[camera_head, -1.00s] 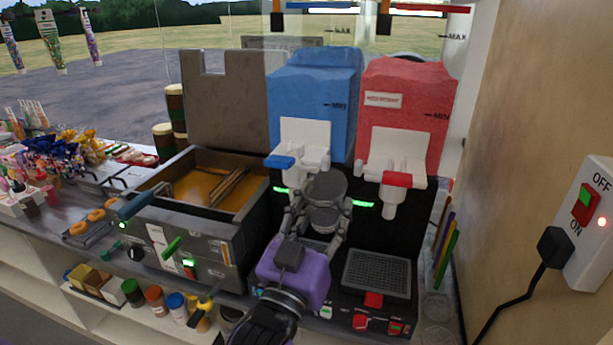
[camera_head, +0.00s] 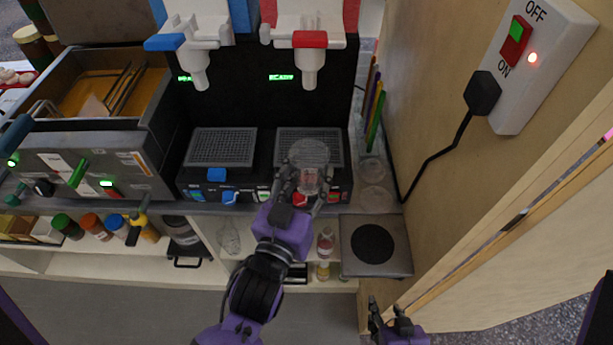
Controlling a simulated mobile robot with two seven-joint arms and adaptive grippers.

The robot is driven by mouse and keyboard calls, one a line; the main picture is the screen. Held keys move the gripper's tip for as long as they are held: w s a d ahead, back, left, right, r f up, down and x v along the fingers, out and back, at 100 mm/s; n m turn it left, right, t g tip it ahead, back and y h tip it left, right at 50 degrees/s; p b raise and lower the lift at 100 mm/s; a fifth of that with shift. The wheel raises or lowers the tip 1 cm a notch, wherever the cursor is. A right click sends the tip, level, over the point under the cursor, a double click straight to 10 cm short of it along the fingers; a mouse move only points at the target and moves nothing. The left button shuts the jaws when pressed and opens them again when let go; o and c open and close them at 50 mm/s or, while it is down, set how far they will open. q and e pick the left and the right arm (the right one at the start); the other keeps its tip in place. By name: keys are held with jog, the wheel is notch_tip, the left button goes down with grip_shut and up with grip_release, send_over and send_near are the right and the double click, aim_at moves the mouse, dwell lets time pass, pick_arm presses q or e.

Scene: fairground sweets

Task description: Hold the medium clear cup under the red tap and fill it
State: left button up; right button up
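The red tap's lever (camera_head: 310,40) shows above the nozzle.
The blue tap (camera_head: 200,70) and its drip tray (camera_head: 220,147) stand to the left. Clear cups (camera_head: 374,170) and coloured straws (camera_head: 375,115) are right of the machine. A grey plate with a black disc (camera_head: 373,244) is nearer. A wall with a switch box (camera_head: 541,60) bounds the right.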

pick_arm(q)
jog(key=w+b, duration=0.1)
jog(key=w, duration=0.5)
jog(key=shift+w+f, duration=0.2)
jog(key=w, duration=0.5)
jog(key=shift+w+f, duration=0.3)
jog(key=shift+w, duration=0.6)
pick_arm(e)
jog(key=shift+s+d+f, duration=0.2)
jog(key=shift+s+f, duration=0.2)
jog(key=shift+f, duration=0.2)
jog(key=shift+s, duration=0.1)
pick_arm(q)
jog(key=shift+o, duration=0.8)
jog(key=shift+c, duration=0.7)
pick_arm(e)
jog(key=shift+d, duration=0.1)
